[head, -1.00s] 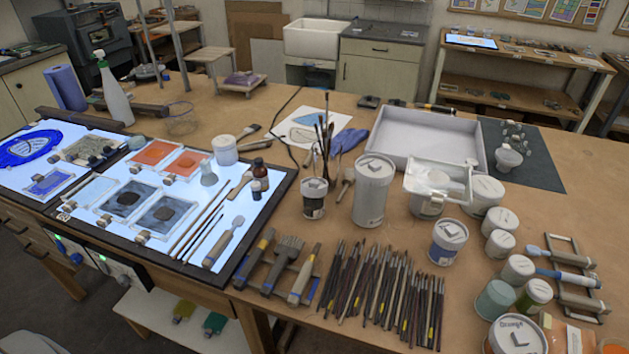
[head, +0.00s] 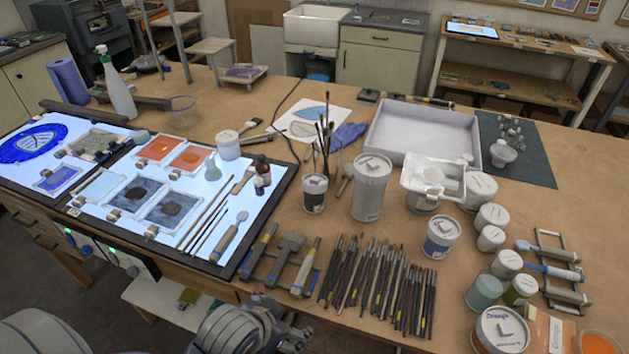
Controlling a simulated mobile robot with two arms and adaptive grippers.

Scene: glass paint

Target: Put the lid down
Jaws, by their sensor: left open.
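Several lidded jars stand on the workbench. I cannot tell which lid the task means. A large white lid marked "Orange" (head: 501,328) shows at the bottom right, on top of its jar. An open pot with orange contents (head: 597,344) is to its right, cut off by the frame edge. A tall white canister (head: 370,190) stands in the middle with its lid on. My left gripper (head: 288,335) is at the bottom edge, in front of the bench, open and holding nothing that I can see. It is well apart from the jars. My right gripper is not in view.
Many brushes (head: 378,285) lie in a row near the bench's front edge. A lit glass panel (head: 215,190) is at the left. A white tray (head: 425,130) and a dark mat (head: 525,160) are at the back.

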